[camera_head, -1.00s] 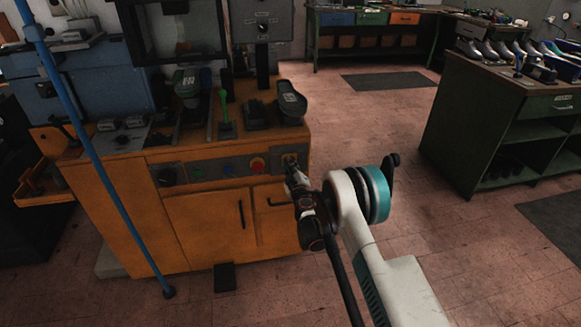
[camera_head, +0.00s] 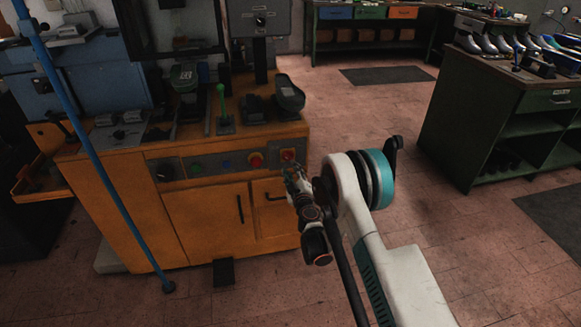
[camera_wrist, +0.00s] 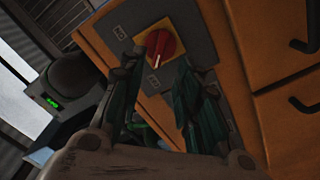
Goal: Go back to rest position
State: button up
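The task names no object, only my arm's rest position. My gripper (camera_head: 292,172) is in front of the orange press cabinet (camera_head: 150,225), just below the panel's right end. In the wrist view my gripper (camera_wrist: 158,75) has its two dark green fingers apart with nothing between them. A red rotary switch (camera_wrist: 160,46) on a yellow plate lies beyond the fingertips, apart from them as far as I can tell. The same switch (camera_head: 288,155) shows just above my gripper in the head view.
A red button (camera_head: 255,160) sits left of the switch. A blue pole (camera_head: 95,150) stands at the left. A green bench (camera_head: 545,100) with shoes is at the right. Cabinet door handles (camera_wrist: 303,46) are close to the gripper's right. The floor between cabinet and bench is clear.

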jog(key=shift+s, duration=0.25)
